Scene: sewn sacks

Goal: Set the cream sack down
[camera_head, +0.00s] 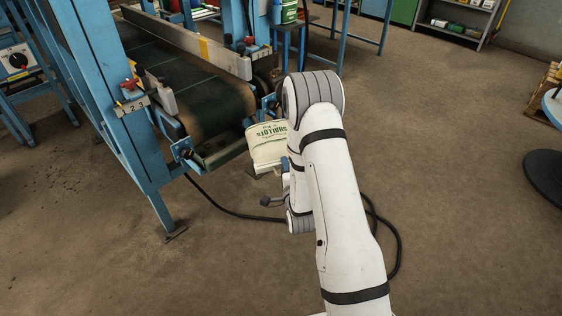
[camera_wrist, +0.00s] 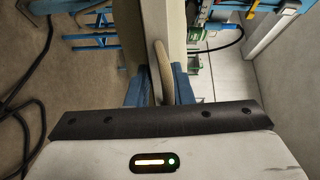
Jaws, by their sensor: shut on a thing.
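The cream sack (camera_head: 266,148) with green print shows in the head view, left of my arm and just beyond the near end of the conveyor. My arm hides its right side. My gripper (camera_wrist: 160,88) shows in the wrist view with its blue fingers on either side of a thin tan edge of the sack (camera_wrist: 160,60). It is shut on that edge. In the head view my wrist mostly hides the gripper. The sack appears held up beside the conveyor end; whether its underside touches anything is hard to tell.
The conveyor belt (camera_head: 200,88) on a blue frame (camera_head: 120,130) stands to the left. A black cable (camera_head: 225,209) lies on the floor below the sack and around my arm. Open brown floor (camera_head: 460,240) lies to the right. Shelves (camera_head: 462,18) stand at the back.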

